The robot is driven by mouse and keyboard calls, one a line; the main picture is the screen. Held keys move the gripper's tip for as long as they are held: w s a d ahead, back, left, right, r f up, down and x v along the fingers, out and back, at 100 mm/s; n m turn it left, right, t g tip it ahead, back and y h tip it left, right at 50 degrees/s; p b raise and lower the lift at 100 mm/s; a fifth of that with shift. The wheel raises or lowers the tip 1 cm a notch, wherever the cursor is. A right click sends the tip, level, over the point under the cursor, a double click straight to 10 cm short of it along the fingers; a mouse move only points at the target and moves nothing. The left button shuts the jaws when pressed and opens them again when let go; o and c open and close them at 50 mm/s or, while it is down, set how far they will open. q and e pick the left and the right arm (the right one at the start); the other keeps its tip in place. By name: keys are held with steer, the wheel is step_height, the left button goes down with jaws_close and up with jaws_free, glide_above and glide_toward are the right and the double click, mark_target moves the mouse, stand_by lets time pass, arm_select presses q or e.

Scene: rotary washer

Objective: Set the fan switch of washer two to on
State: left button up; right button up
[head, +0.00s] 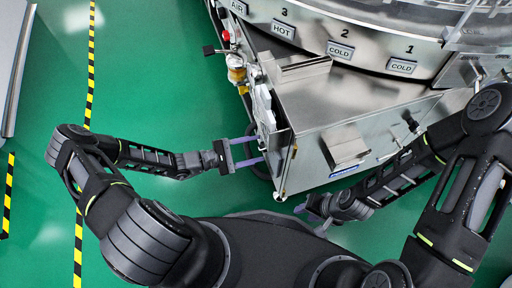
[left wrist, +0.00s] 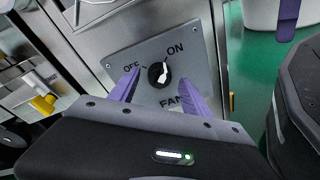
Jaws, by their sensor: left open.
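The fan switch (left wrist: 160,75) is a round black knob with a white grip, on a grey plate marked OFF, ON and FAN in the left wrist view. The white grip tilts up and slightly right, toward the ON label's side. My left gripper (head: 254,151) is open in front of the washer's side, in the head view. Its purple fingers stand on either side of the knob in the left wrist view; I cannot tell whether they touch it. The switch face is hidden in the head view. My right gripper (head: 311,216) is low in front of the washer, its jaws too small to read.
The steel washer (head: 345,105) fills the upper right, with drum labels 1, 2 and 3. A yellow-topped fitting (head: 237,75) and a red knob (head: 226,36) are on its left side. The green floor (head: 150,75) at left is open, with yellow-black tape (head: 90,60).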

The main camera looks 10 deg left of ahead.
arm_select(q)
steer(key=f+v, duration=0.1)
steer(key=v, duration=0.5)
steer(key=shift+s+a+r+p, duration=0.25)
steer(key=shift+a+r+p, duration=0.1)
steer(key=shift+r+p, duration=0.15)
